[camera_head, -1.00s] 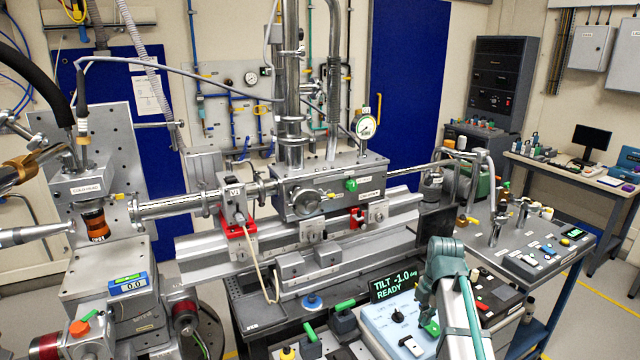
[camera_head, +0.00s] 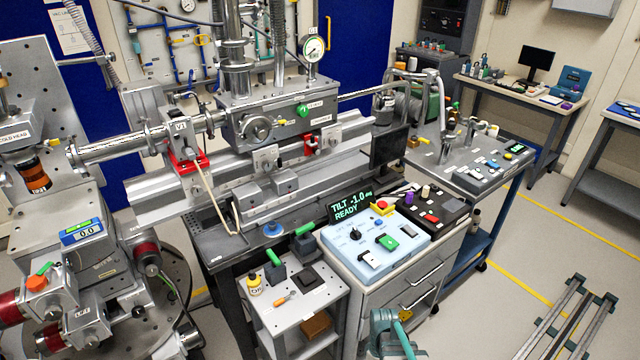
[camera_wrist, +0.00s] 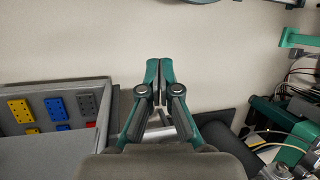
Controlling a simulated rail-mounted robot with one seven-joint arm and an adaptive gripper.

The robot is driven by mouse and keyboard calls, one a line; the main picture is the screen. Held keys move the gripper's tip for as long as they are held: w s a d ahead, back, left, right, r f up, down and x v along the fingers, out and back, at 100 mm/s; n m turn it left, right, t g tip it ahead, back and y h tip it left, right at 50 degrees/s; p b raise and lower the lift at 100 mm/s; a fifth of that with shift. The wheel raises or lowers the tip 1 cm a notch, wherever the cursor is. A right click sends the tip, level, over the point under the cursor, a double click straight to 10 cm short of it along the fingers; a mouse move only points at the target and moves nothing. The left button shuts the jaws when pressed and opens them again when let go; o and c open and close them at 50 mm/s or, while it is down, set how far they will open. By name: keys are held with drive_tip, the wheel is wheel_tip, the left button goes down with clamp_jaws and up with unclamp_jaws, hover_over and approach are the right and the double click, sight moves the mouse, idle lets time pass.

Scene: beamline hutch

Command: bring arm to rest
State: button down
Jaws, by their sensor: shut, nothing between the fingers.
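My gripper (camera_wrist: 160,68) is in the middle of the wrist view. Its two teal fingers are together at the tips, with nothing held. A pale, plain surface lies beyond the tips. In the head view, part of my teal arm (camera_head: 388,335) shows at the bottom edge, in front of the drawer cabinet (camera_head: 385,285). The fingertips cannot be made out there.
The tilt control box (camera_head: 345,250) and a small cart (camera_head: 310,335) stand close to the arm. A low metal rail frame (camera_head: 570,325) lies at lower right, with open floor around it. The wrist view shows a grey tray (camera_wrist: 40,150) and cables (camera_wrist: 300,85).

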drive_tip(key=s+f+m+g, duration=0.1)
drive_tip(key=s+f+m, duration=0.3)
drive_tip(key=s, duration=0.6)
drive_tip(key=s+f+m+g, duration=0.1)
drive_tip(key=s+f+m, duration=0.3)
drive_tip(key=s, duration=0.6)
drive_tip(key=shift+s+g, duration=0.15)
drive_tip(key=shift+g, duration=0.15)
drive_tip(key=shift+d, duration=0.1)
